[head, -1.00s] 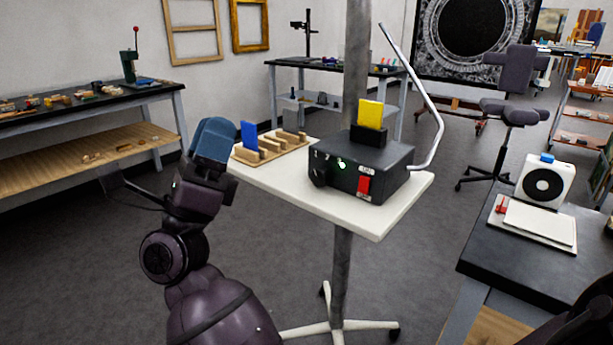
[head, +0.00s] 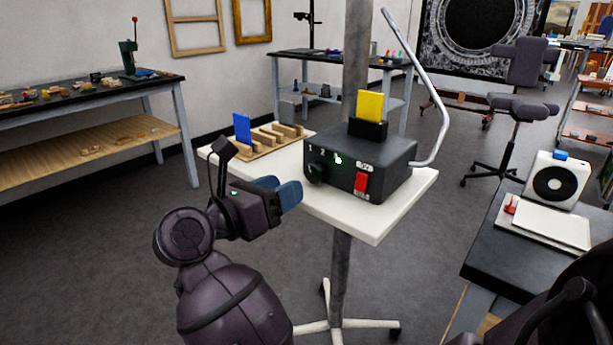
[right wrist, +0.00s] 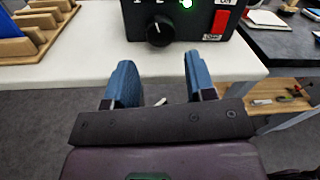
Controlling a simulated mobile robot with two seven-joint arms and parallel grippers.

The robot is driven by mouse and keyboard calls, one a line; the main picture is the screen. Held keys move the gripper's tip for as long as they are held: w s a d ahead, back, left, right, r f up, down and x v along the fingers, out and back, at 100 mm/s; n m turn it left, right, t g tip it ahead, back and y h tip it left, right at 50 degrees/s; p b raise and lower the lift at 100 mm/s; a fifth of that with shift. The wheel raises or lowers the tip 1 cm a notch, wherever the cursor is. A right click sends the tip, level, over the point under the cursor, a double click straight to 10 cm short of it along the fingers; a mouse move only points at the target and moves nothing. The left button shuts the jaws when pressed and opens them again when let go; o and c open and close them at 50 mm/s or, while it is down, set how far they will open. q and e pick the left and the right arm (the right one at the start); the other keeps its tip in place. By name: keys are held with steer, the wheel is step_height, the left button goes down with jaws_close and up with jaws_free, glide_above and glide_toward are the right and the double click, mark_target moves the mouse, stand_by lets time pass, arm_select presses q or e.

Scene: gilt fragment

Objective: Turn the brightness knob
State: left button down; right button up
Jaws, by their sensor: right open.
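The brightness knob (head: 315,172) is a round black dial on the front of a black box (head: 385,160) on a white stand top. In the right wrist view the knob (right wrist: 160,32) has a white pointer mark toward its top. A green light (head: 338,160) glows up and right of it, beside small white numbers. My right gripper (head: 284,190) has blue fingers, open and empty, in front of the stand's near edge, apart from the knob. In the right wrist view its fingers (right wrist: 160,66) lie either side of the knob's line, short of it. My left gripper is not in view.
A red switch (head: 361,182) sits right of the knob. A yellow plate (head: 370,105) stands in a holder on the box. A wooden rack (head: 262,143) with a blue plate (head: 243,128) is left of it. A bent metal tube (head: 420,90) rises on the right.

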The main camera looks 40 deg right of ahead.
mark_target(311, 174)
steer(key=d, duration=0.6)
steer(key=shift+d, duration=0.3)
steer(key=c, duration=0.6)
steer(key=shift+f+m+b, duration=0.2)
steer(key=shift+m+b, duration=0.5)
steer(key=shift+m, duration=0.4)
steer(key=shift+c, duration=0.2)
steer(key=shift+r+m, duration=0.2)
steer(key=shift+m, duration=0.8)
steer(key=o, duration=0.6)
steer(key=shift+o, duration=0.2)
